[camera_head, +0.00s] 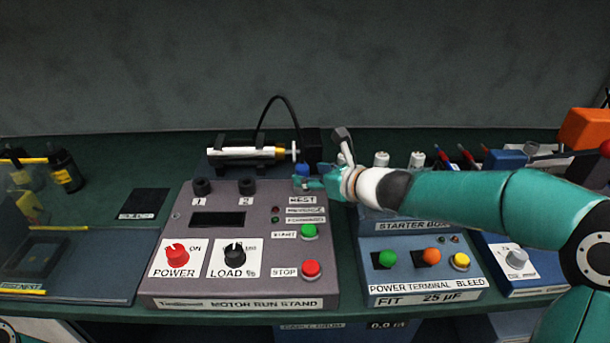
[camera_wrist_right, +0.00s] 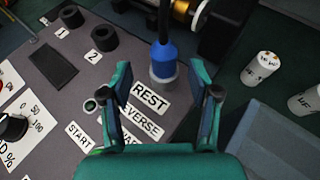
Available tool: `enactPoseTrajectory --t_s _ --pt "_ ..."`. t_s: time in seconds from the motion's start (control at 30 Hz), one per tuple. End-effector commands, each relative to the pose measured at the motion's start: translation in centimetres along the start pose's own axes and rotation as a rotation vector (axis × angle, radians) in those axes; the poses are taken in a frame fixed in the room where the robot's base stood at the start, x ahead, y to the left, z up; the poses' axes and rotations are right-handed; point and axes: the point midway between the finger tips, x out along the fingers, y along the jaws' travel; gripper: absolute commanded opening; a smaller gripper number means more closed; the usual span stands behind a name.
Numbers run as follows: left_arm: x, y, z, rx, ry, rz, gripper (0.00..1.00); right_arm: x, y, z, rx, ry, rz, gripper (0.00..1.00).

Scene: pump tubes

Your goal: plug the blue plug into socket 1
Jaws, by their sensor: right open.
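The blue plug (camera_wrist_right: 163,58) stands upright in the grey holder (camera_wrist_right: 162,78) by the REST label, with a black cable rising from its top. In the head view the plug (camera_head: 302,169) shows just beyond my right gripper (camera_head: 307,183). In the wrist view my right gripper (camera_wrist_right: 160,82) is open, its fingers spread to either side in front of the plug; I cannot tell whether they touch it. Socket 1 (camera_head: 201,186) is a black ring at the left of the motor run stand (camera_head: 240,303); it also shows in the wrist view (camera_wrist_right: 71,16). My left gripper is out of view.
Socket 2 (camera_head: 247,187) lies between socket 1 and the plug. The white and brass pump (camera_head: 245,153) lies behind the stand, with the cable arching above. The starter box (camera_head: 410,283) is right of the stand, under my right arm. White capacitors (camera_head: 381,159) stand behind it.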

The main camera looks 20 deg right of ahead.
Motion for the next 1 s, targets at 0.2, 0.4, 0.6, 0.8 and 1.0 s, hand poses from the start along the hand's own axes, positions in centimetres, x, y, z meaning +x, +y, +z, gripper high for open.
enactPoseTrajectory --t_s 0.2,0.4,0.6,0.8,1.0 --pt "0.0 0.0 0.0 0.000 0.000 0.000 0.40 3.1 -0.3 -0.5 -0.001 0.003 0.002 0.62" --pt "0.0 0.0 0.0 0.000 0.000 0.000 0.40 4.7 -0.3 -0.4 -0.001 0.002 0.001 0.62" --pt "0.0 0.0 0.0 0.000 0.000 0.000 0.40 4.8 -0.3 -0.4 -0.001 0.001 0.001 0.62" --pt "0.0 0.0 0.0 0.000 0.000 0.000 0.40 4.7 -0.3 -0.4 -0.001 0.001 0.001 0.30" --pt "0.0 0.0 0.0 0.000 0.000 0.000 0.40 4.7 -0.3 -0.4 -0.001 0.001 0.001 0.00"
